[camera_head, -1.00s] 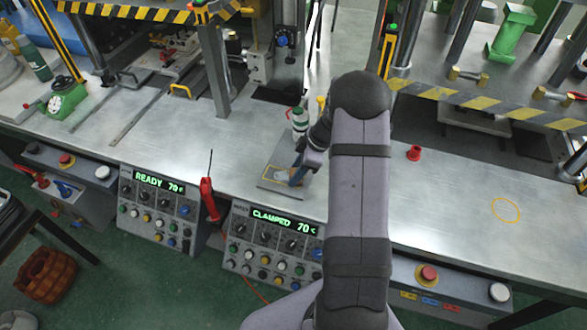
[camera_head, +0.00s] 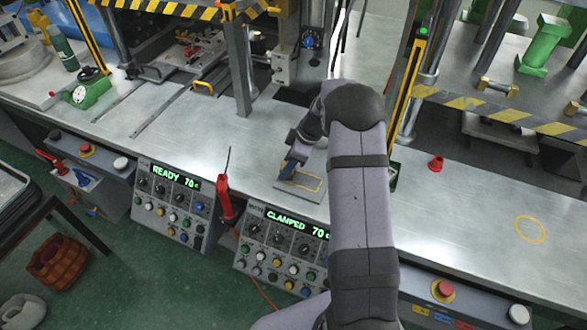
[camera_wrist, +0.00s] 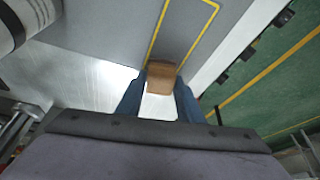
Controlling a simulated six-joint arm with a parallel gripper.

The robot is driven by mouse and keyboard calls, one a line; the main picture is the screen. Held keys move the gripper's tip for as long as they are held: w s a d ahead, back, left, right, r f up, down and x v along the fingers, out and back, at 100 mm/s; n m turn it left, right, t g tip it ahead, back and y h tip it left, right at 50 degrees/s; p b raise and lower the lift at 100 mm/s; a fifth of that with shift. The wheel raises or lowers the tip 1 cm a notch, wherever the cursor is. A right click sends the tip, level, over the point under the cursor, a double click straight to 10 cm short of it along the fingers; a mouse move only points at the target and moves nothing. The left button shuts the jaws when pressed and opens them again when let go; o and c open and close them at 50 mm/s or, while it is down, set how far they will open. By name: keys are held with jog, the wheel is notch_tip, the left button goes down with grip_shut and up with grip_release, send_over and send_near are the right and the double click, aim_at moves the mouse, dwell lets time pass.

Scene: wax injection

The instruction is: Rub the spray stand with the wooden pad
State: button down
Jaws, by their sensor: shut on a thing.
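The spray stand is a flat grey plate (camera_head: 313,196) with a yellow outlined rectangle, lying on the steel bench. It also fills the upper middle of the wrist view (camera_wrist: 105,32). My gripper (camera_head: 287,171) is low over the left part of the plate in the head view. In the wrist view, the blue fingers of my gripper (camera_wrist: 161,82) are shut on the wooden pad (camera_wrist: 161,71), a small brown block. The pad lies at the end of the yellow outline; whether it touches the plate is unclear. In the head view the fingers hide the pad.
A pale cylindrical container (camera_wrist: 22,24) stands near the plate in the wrist view. A control box reading CLAMPED (camera_head: 285,250) and a red-handled tool (camera_head: 225,200) are at the bench's front. A red knob (camera_head: 436,163) stands right; the bench around it is mostly clear.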

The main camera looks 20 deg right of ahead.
jog(key=shift+r+p, duration=1.4)
jog(key=shift+r, duration=2.6)
jog(key=shift+d, duration=0.1)
